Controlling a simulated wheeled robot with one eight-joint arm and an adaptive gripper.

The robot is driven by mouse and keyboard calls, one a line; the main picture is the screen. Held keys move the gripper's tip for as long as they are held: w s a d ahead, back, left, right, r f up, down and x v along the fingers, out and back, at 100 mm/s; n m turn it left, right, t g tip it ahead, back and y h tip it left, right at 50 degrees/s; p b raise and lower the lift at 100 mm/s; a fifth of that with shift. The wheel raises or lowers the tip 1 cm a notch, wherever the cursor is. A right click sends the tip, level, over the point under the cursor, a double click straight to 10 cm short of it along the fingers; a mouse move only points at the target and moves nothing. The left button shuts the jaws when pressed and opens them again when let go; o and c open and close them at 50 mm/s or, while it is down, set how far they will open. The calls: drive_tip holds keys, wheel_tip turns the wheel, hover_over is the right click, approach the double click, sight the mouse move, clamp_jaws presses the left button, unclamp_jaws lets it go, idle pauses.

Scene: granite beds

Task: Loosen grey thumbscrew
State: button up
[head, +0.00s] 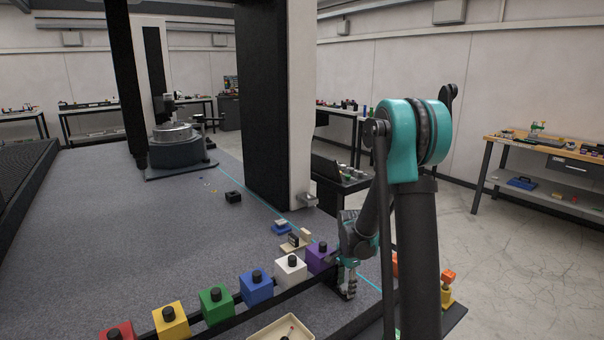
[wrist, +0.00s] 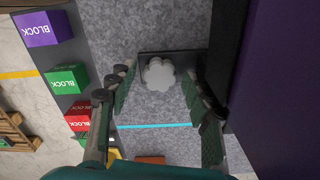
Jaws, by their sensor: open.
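The grey thumbscrew (wrist: 159,74) has a lobed, pale grey head and shows in the upper middle of the wrist view. It sits at a dark block or plate (wrist: 189,58). My gripper (wrist: 158,92) is open, with one finger on each side of the thumbscrew's head in that view. I see a gap on both sides, and cannot tell how far the fingertips are above it. In the head view my gripper (head: 347,288) points down at the right edge of the granite bed, just right of the purple block. The thumbscrew cannot be made out there.
A purple block (head: 319,257) stands close beside my gripper; a large purple face (wrist: 285,85) fills the wrist view's right side. White (head: 290,271), blue (head: 256,288) and other coloured knobbed blocks form a row. An open tray (head: 262,331) lies in front. The bed's middle is mostly clear.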

sight(346, 287)
drive_tip(key=shift+r, duration=2.95)
drive_tip(key=shift+r, duration=0.1)
wheel_tip(346, 287, up, 12)
drive_tip(key=s+d+f+n+t, duration=0.2)
drive_tip(key=s+f+n, duration=0.3)
drive_tip(key=s, duration=0.6)
drive_tip(key=s+d+f+n+t, duration=0.2)
drive_tip(key=s+f+n, duration=0.3)
drive_tip(key=s+n, duration=0.4)
drive_tip(key=shift+s+f, duration=0.15)
drive_tip(key=shift+s, duration=0.9)
